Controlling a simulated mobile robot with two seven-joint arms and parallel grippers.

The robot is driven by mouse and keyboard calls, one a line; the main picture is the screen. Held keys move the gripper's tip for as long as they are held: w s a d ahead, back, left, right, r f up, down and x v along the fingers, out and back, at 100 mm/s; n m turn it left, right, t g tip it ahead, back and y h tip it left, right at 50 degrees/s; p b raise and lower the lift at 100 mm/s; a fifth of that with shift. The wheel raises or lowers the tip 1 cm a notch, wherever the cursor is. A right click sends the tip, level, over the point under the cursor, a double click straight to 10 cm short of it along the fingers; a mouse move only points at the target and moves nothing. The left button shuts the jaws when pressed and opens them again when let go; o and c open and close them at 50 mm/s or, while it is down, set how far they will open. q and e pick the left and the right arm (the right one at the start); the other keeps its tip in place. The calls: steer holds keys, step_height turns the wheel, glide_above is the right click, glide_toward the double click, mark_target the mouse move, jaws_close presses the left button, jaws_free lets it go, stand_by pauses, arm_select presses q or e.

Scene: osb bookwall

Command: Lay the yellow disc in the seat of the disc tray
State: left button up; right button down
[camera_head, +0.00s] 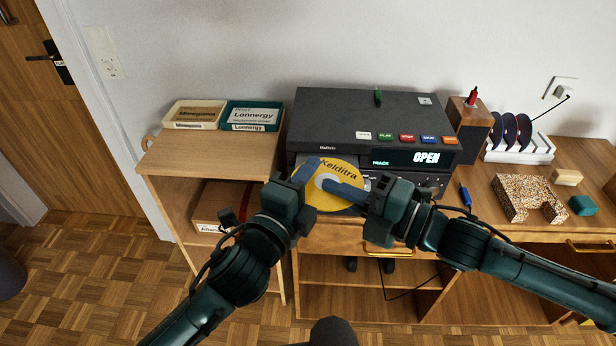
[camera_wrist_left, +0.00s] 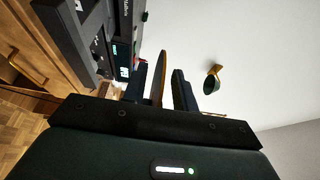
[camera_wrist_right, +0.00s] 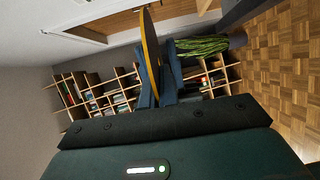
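The yellow disc (camera_head: 329,203), printed "Kelditra", is held in front of the dark player (camera_head: 340,120). My right gripper (camera_head: 345,189) is shut on its right side; the disc's yellow edge (camera_wrist_right: 149,45) runs between the fingers in the right wrist view. My left gripper (camera_head: 306,172) is at the disc's left edge. In the left wrist view its fingers stand apart on either side of the disc's edge (camera_wrist_left: 158,76), with gaps showing. The player's display reads "OPEN". The disc tray is largely hidden behind the disc and grippers, so its seat cannot be made out.
Left of the player, a cream box (camera_head: 194,115) and a teal box (camera_head: 252,115) stand on the wooden shelf (camera_head: 210,160). To the right are a disc rack (camera_head: 520,152), a speckled block (camera_head: 527,195) and a blue marker (camera_head: 465,195).

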arm_select(q)
jaws_close()
arm_select(e)
steer(key=c, duration=1.6)
jaws_free()
steer(key=shift+d, duration=0.15)
